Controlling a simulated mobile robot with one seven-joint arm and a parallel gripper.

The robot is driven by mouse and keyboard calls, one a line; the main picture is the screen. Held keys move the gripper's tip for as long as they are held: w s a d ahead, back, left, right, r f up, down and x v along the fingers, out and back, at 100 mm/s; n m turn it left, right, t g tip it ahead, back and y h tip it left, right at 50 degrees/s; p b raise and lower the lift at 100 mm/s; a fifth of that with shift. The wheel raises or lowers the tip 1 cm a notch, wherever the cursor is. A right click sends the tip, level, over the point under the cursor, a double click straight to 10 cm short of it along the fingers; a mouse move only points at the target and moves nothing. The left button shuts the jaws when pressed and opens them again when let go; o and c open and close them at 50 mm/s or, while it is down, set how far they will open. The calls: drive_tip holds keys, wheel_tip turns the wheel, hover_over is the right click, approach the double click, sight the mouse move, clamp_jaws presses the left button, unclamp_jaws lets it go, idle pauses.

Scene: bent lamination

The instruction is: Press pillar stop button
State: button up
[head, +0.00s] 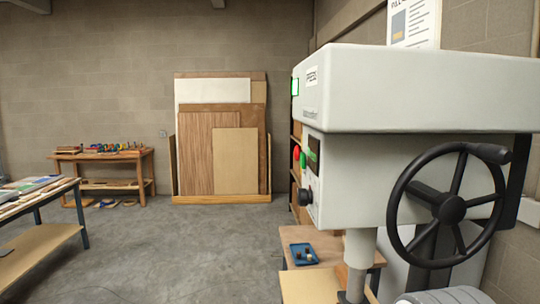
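A large pale grey pillar machine (420,95) fills the right side of the head view. On its left-facing front panel is a small round red button (297,153), seen nearly edge-on. A green button (303,160) sits just right of and below it. A black knob (305,196) is lower on the same panel. No hand or fingers show near the buttons. My gripper is not in view; only pale rounded parts, likely of my arm, show at the bottom right edge.
A black spoked handwheel (452,207) juts from the machine's near side. Below stands a wooden bench (300,234) with a blue tray (303,254). Sheet boards (210,150) lean at the back wall. Tables (40,240) stand left. The middle floor (185,245) is clear.

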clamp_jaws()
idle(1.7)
